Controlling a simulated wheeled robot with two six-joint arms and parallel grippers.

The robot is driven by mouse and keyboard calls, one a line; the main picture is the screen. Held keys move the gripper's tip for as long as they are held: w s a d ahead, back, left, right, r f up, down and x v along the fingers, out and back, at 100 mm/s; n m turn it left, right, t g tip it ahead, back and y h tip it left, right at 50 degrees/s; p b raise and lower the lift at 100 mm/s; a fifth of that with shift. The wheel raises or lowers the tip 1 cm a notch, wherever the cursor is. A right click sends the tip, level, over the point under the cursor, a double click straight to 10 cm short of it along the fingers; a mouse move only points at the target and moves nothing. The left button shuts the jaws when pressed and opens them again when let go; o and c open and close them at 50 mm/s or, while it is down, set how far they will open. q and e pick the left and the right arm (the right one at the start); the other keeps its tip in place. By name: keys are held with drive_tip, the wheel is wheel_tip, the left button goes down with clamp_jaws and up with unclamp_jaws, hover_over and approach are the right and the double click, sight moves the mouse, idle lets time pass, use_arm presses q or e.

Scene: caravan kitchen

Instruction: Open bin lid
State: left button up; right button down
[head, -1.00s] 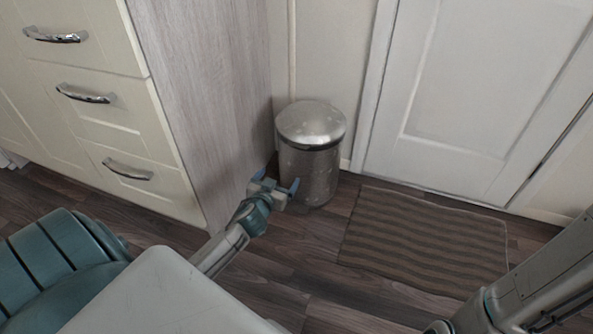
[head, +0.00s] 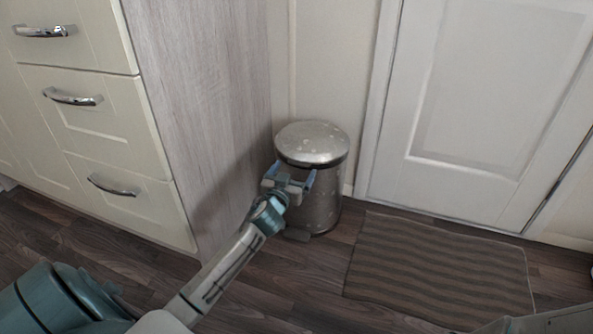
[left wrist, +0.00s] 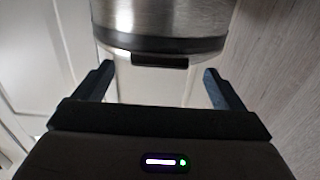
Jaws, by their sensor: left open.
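The round metal bin (head: 325,205) stands upright on the floor beside the wood-grain cabinet side. Its domed, speckled lid (head: 311,137) is down on the body. A dark piece like a pedal (head: 297,235) shows at the bin's base. My left gripper (head: 292,176) is open and empty, in front of the upper body just below the lid rim. In the left wrist view, the bin (left wrist: 165,18) fills the top, with a dark band and small dark tab (left wrist: 159,61) between the open fingers (left wrist: 159,72). I cannot tell whether they touch it. My right gripper is out of view.
The cabinet side panel (head: 205,110) is close on the left, with drawers and metal handles (head: 72,97) beyond. A white door (head: 480,90) is behind to the right. A striped mat (head: 440,268) lies on the floor right of the bin.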

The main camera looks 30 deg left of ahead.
use_arm(q)
drive_tip(key=shift+x, duration=1.4)
drive_tip(key=shift+c, duration=0.4)
drive_tip(key=c, duration=1.3)
drive_tip(key=shift+r, duration=0.1)
